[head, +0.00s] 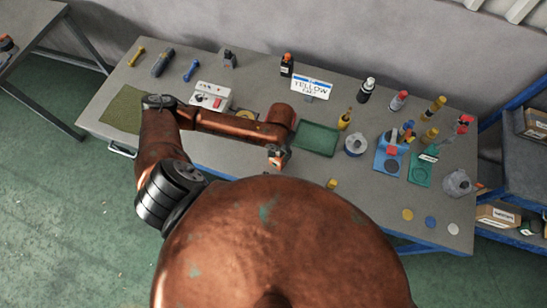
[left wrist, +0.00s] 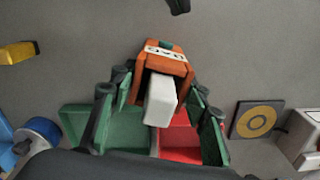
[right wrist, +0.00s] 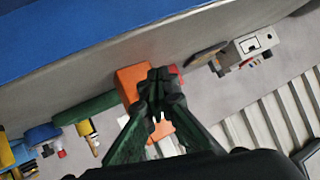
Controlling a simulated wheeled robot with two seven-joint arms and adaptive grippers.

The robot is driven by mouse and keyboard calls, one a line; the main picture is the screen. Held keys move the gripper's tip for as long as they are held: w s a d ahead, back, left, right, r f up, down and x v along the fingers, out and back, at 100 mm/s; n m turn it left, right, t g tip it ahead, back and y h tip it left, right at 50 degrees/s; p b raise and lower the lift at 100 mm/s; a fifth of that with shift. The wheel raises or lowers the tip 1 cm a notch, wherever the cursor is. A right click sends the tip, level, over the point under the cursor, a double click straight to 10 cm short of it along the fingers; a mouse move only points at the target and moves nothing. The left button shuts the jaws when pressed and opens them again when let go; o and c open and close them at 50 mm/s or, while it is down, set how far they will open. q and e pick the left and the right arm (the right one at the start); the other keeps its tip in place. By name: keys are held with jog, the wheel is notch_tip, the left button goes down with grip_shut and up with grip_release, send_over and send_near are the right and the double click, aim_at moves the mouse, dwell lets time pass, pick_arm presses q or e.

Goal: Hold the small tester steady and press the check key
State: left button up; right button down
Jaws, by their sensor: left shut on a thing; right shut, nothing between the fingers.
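The small tester (left wrist: 162,62) is an orange block with a pale strip of dark lettering, a small dark green spot on top and a white part (left wrist: 160,102) towards the camera. My left gripper (left wrist: 158,92) is shut on it, one finger on each side. In the head view the left gripper (head: 276,152) hangs over the front of the table, and the tester is small there. My right gripper (right wrist: 160,82) is shut and empty, its tips in front of the orange tester (right wrist: 130,76). Contact cannot be told. A dark tip (left wrist: 178,5) shows at the top of the left wrist view.
A green tray (head: 318,139) and a red tray (left wrist: 178,142) lie beneath. A yellow-ringed pad (left wrist: 256,120) and a white box (head: 210,96) are left of them in the head view. Several bottles and tools line the back.

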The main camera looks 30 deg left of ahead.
jog(key=s, duration=0.2)
jog(key=shift+s, duration=0.35)
dwell(0.4)
pick_arm(q)
jog(key=o, duration=1.4)
